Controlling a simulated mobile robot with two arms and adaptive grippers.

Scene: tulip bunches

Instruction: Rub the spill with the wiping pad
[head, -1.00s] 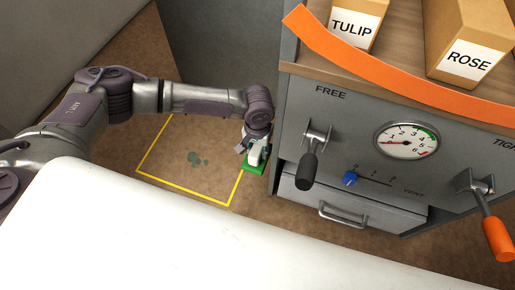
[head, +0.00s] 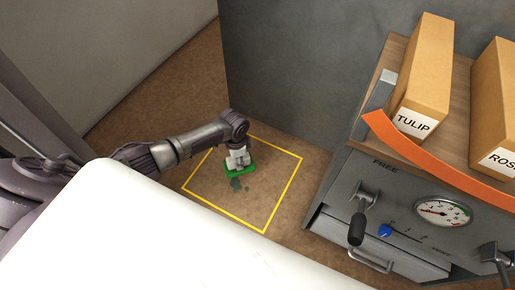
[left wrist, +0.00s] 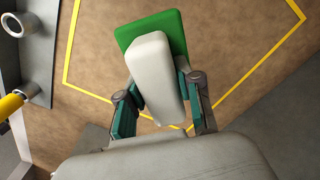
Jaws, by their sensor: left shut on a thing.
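The wiping pad is green with a pale block handle; its green base (head: 240,170) shows in the head view inside the yellow floor outline. My left gripper (head: 237,160) is shut on the pad's handle. In the left wrist view the pale handle (left wrist: 155,75) sits between the two fingers, with the green pad (left wrist: 165,30) beyond it. The spill (head: 237,184), a few dark green blotches, lies on the brown floor just below the pad in the head view. The pad may cover part of it; whether it touches the floor is hard to tell. My right gripper is not in view.
The yellow outline (head: 283,200) marks a square of clear floor. To the right stands a grey cabinet (head: 335,200) with levers, a gauge (head: 443,213) and a drawer. TULIP (head: 425,75) and ROSE (head: 495,110) boxes stand on top behind an orange strip (head: 420,155).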

